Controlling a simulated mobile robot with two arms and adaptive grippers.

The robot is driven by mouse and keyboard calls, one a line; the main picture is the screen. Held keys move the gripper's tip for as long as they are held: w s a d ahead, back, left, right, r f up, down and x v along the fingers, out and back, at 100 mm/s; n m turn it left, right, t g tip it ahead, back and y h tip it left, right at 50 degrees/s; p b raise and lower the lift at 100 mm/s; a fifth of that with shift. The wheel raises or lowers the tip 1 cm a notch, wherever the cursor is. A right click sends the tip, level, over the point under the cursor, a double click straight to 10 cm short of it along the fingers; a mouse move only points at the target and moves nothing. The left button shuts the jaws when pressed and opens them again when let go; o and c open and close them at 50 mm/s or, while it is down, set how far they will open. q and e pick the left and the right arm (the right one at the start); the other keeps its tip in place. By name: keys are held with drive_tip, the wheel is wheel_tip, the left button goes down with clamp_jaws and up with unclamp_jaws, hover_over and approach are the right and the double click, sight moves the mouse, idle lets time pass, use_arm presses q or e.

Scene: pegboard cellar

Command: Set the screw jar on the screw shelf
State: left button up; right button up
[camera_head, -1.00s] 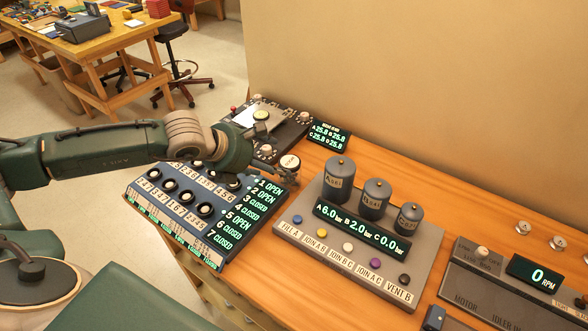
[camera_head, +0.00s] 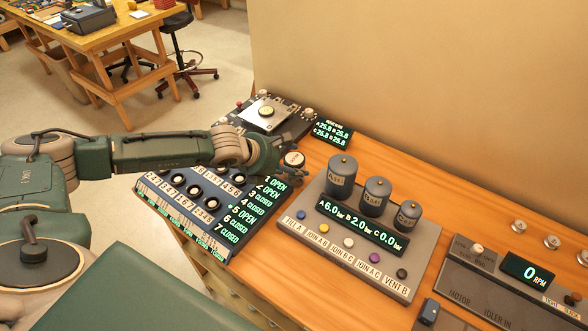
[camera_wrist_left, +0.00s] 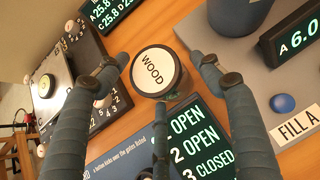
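A round jar with a pale lid reading "WOOD" (camera_wrist_left: 153,70) stands on the wooden bench. In the head view the jar (camera_head: 293,160) is just behind the blue valve panel, left of the three grey cylinders. My left gripper (camera_head: 276,168) is low beside it, partly hiding its body. In the left wrist view the gripper (camera_wrist_left: 160,76) is open, with fingers on either side of the jar and a third finger in front of it; gaps show at both sides. I cannot make out a screw shelf. My right gripper is out of view.
The valve panel (camera_head: 228,190) lies under my left forearm. The cylinder console (camera_head: 345,262) is close on the right, a dark device (camera_head: 270,118) behind. A small display (camera_head: 331,133) stands near the wall.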

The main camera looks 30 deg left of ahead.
use_arm(q)
drive_tip(key=c, duration=0.8)
drive_tip(key=shift+c, duration=0.9)
drive_tip(key=shift+r, duration=0.15)
